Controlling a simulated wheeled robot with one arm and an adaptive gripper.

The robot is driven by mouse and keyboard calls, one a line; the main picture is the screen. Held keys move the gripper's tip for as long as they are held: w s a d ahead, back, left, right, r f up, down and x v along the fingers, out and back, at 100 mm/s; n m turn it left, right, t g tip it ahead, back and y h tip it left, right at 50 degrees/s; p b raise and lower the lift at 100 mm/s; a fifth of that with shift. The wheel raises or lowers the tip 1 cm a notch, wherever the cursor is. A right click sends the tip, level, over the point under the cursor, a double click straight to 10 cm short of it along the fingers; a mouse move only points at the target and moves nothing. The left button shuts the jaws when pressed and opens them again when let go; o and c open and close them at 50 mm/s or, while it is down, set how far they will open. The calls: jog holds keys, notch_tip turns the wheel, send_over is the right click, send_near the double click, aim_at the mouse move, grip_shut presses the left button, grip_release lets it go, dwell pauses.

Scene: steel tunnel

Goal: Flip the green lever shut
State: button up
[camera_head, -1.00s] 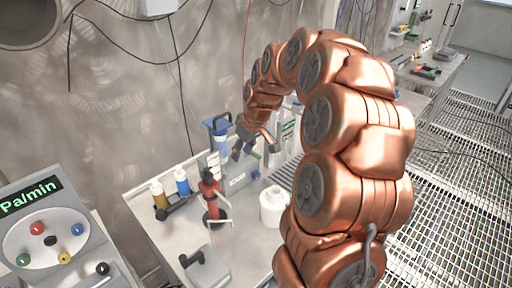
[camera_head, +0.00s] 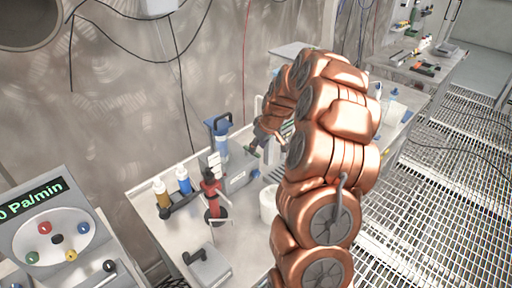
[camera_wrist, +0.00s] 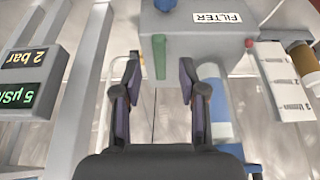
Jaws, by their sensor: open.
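The green lever (camera_wrist: 160,57) shows in the wrist view as a short green bar on the front of the grey box labelled FILTER (camera_wrist: 205,42), pointing toward me. My gripper (camera_wrist: 159,72) is open and empty. Its two dark fingers stand either side of the lever's near end, the left finger closer to it. I cannot tell whether either finger touches it. In the head view my gripper (camera_head: 257,144) is beside the grey filter box (camera_head: 238,181) and the blue filter housing (camera_head: 221,142), partly hidden by my arm. The lever is not clear there.
A red-handled stand (camera_head: 211,190), a white pot (camera_head: 268,203) and two bottles, one blue-capped (camera_head: 183,180), share the bench. In the wrist view, a display block (camera_wrist: 34,70) is at left; a red knob (camera_wrist: 249,43) and a numbered card (camera_wrist: 286,83) are at right.

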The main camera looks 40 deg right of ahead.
jog(key=shift+p+x, duration=0.35)
jog(key=shift+x, duration=0.95)
jog(key=shift+c, duration=0.2)
grip_shut()
